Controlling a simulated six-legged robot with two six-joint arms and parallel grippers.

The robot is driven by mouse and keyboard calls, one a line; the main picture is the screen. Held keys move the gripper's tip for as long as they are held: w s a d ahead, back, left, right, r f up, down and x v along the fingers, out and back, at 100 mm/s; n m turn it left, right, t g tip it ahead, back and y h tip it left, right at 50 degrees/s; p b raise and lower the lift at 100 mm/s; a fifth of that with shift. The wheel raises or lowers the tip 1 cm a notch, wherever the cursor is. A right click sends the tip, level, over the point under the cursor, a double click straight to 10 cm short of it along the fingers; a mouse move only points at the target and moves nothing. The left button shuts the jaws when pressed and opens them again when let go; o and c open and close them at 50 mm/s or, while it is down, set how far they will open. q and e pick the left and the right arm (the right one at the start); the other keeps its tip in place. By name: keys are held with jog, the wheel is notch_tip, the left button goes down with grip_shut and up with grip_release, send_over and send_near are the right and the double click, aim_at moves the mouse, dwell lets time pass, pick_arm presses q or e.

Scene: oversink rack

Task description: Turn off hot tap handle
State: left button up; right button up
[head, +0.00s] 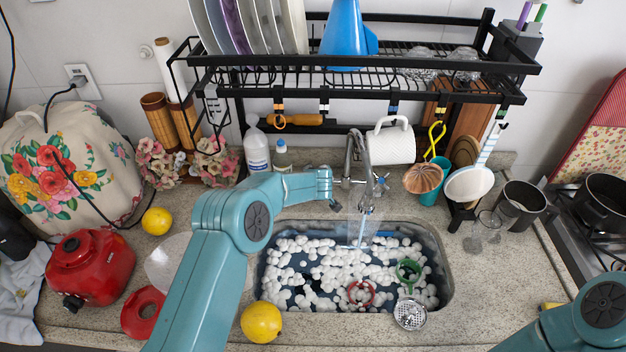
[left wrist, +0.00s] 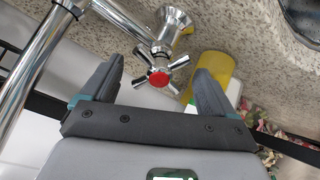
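The hot tap handle (left wrist: 160,77) is a chrome cross with a red centre in the left wrist view. My left gripper (left wrist: 159,66) is open, with one finger on each side of the handle; I cannot tell whether either finger touches it. In the head view my left gripper (head: 334,203) is at the left of the chrome faucet (head: 352,150) and hides most of the hot handle. A stream of water (head: 361,230) runs from the faucet into the sink (head: 440,255). A blue-marked tap handle (head: 382,183) shows to the right. Only my right arm shows, at bottom right; its gripper is out of view.
A black dish rack (head: 420,88) stands above. A soap bottle (head: 256,150) and a white mug (head: 391,145) are near the faucet.

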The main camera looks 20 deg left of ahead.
pick_arm(q)
jog(key=shift+d+f, duration=0.15)
jog(key=shift+s+d+r, duration=0.2)
jog(key=shift+s+r, duration=0.15)
jog(key=b+v, duration=0.2)
jog(key=v, duration=1.3)
jog(key=shift+s+a+b, duration=0.15)
jog(key=shift+s+b, duration=0.05)
jog(key=shift+b, duration=0.1)
jog(key=shift+r, duration=0.1)
jog(key=shift+s, duration=0.1)
